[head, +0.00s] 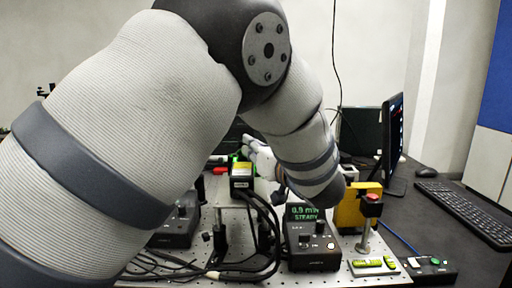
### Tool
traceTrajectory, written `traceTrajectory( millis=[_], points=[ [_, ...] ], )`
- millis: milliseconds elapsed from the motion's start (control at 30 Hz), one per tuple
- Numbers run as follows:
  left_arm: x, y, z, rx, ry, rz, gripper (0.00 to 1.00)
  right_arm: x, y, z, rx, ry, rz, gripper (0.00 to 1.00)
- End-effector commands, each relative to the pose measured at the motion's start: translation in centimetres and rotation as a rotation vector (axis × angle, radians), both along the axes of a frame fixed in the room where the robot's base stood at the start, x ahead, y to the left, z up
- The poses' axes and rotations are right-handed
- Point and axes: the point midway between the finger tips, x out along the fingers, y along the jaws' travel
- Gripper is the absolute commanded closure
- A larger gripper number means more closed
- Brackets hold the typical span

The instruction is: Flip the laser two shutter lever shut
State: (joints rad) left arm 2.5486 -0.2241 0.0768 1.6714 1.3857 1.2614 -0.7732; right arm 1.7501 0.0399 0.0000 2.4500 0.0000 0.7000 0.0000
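My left arm reaches in from the left and covers much of the view. My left gripper (260,155) shows only in part, as pale fingers behind a black laser box (242,183) with a yellow label and a green edge. I cannot tell whether it is open or shut, or whether it touches anything. I cannot make out which laser is laser two. No shutter lever can be picked out clearly; it may be hidden by my arm or by the laser box. My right gripper is not in view.
A controller with a green display (305,213) stands on the perforated bench (350,275). Black cables loop in front of the laser box. Right of it are a yellow block (347,213), a red button on a post (372,197), a monitor (393,137) and a keyboard (460,211).

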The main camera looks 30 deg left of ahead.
Motion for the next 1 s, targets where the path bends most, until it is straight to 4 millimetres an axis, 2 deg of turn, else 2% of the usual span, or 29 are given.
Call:
traceTrajectory(
  millis=[100, 267, 500, 533, 600, 633, 900, 1000],
  points=[
    [-0.1, 0.16, 0.03, -0.022, -0.011, 0.001, 1.0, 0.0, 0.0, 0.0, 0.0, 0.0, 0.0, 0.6],
    [-0.52, 0.81, -0.01, -0.157, -0.092, 0.001, 1.0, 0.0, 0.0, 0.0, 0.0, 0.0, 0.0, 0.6],
    [-0.55, 0.84, -0.06, -0.167, -0.099, 0.001, 1.0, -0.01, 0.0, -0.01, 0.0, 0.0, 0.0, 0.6],
    [-0.55, 0.84, -0.06, -0.167, -0.099, 0.001, 0.87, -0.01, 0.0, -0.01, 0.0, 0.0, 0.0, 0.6],
    [-0.54, 0.84, -0.07, -0.167, -0.099, 0.001, 0.71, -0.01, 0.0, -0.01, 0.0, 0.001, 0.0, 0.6],
    [-0.54, 0.83, -0.06, -0.167, -0.099, 0.001, 0.68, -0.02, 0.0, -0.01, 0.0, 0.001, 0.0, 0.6],
    [-0.55, 0.78, 0.01, -0.166, -0.099, 0.0, 0.68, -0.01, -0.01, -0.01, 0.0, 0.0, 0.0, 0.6],
    [-0.97, -0.07, 0.13, -0.165, -0.099, -0.003, 0.68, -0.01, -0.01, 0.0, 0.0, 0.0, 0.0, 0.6]
  ],
)
